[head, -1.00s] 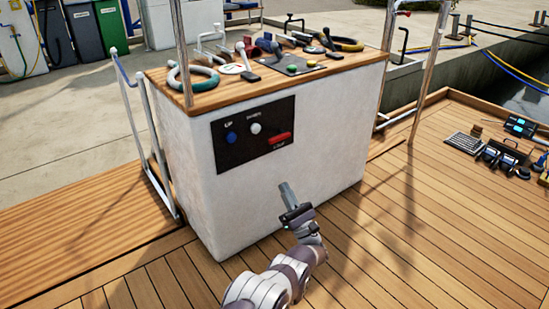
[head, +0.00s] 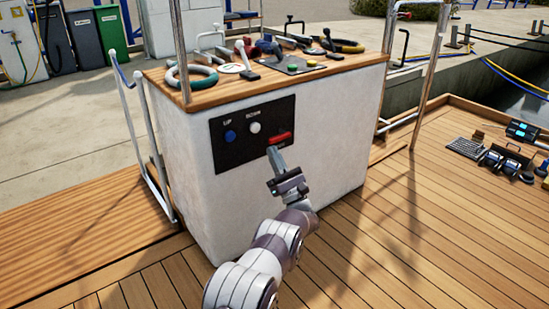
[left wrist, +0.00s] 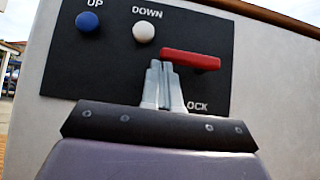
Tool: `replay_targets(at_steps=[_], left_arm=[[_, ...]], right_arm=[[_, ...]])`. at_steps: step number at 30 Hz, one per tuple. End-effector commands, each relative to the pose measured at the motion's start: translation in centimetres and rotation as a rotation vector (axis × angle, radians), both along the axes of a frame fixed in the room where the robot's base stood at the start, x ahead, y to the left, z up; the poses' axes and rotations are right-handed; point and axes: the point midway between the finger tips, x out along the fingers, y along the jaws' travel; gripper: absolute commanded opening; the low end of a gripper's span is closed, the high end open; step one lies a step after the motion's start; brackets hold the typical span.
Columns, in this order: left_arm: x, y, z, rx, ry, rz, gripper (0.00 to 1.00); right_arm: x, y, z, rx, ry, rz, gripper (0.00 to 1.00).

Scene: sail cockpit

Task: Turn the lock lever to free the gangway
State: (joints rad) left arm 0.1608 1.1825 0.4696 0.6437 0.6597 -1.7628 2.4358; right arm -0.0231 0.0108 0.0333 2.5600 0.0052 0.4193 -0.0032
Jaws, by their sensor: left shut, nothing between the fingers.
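The red lock lever (head: 280,138) lies about horizontal at the right of the black panel on the white console's front. It also shows in the left wrist view (left wrist: 192,59), above the partly hidden "LOCK" label. My left gripper (head: 272,150) is shut and empty. Its fingertips (left wrist: 162,66) are just below the lever's left end; I cannot tell whether they touch it. The blue UP button (head: 230,135) and white DOWN button (head: 255,127) are left of the lever. My right gripper is not in view.
The console's wooden top (head: 215,92) holds several handles, rings and levers. A railing (head: 140,140) stands at its left, and a metal post (head: 430,70) at its right. Several devices (head: 505,155) sit on the deck at far right. The deck before the console is clear.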

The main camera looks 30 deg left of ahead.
Motion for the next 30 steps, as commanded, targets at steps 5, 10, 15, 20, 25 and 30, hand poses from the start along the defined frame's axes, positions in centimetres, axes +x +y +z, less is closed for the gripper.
replay_targets(at_steps=[5,10,15,20,25,30], left_arm=[[0.0,0.0,0.3,0.006,0.014,0.0,0.0],[-0.2,0.1,0.7,0.034,0.085,0.001,0.0],[-0.3,0.1,0.7,0.054,0.133,0.001,0.0],[-0.4,0.2,1.3,0.081,0.196,0.001,0.0],[-0.6,0.3,2.2,0.121,0.298,0.001,0.0],[-0.8,0.4,3.5,0.173,0.42,0.001,0.0]], right_arm=[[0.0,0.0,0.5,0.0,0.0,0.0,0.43],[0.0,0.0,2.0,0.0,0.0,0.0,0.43],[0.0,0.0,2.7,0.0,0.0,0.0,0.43],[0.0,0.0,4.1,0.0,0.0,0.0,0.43],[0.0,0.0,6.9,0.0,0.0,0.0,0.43],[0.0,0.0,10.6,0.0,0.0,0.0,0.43]])
